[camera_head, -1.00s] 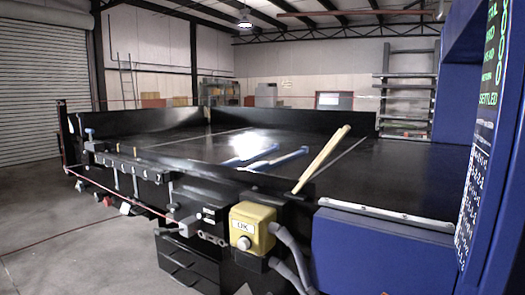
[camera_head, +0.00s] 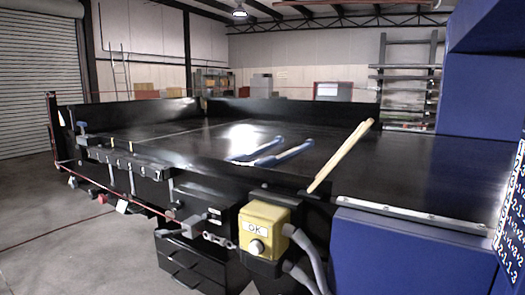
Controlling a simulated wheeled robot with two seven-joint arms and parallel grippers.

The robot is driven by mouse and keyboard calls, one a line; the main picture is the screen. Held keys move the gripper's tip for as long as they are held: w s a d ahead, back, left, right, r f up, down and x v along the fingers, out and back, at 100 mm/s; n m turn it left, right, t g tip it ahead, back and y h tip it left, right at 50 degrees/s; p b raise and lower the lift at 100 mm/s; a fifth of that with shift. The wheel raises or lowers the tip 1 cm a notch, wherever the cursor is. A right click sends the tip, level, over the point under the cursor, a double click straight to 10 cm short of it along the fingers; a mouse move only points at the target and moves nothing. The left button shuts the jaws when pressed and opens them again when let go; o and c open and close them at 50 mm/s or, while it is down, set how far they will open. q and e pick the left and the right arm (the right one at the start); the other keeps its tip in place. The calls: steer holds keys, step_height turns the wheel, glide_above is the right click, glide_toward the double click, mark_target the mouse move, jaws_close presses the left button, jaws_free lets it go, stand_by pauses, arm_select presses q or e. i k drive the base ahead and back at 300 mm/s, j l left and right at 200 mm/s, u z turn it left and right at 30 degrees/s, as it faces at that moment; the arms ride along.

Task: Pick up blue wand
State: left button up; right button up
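Two blue wands lie side by side on the black table top. The left wand (camera_head: 256,149) and the right wand (camera_head: 286,154) both slant, with their near ends toward the lower left. They look long and thin, with paler stretches. A pale wooden stick (camera_head: 341,155) leans up at the table's near edge, to the right of the wands. Neither of my grippers shows in the head view, so their distance to the wands cannot be seen.
The black table (camera_head: 180,150) has raised walls at its back and left. A yellow box (camera_head: 265,230) with a round button and grey hoses juts out in front. A blue padded block (camera_head: 400,255) and blue machine (camera_head: 485,95) stand at the right. Open floor lies at the left.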

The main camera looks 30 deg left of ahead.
mark_target(241, 156)
steer(key=i+j+z, duration=0.1)
steer(key=j+z, duration=0.3)
steer(key=j, duration=0.7)
steer(key=j+z, duration=0.45)
steer(key=j, duration=0.65)
steer(key=k, duration=0.05)
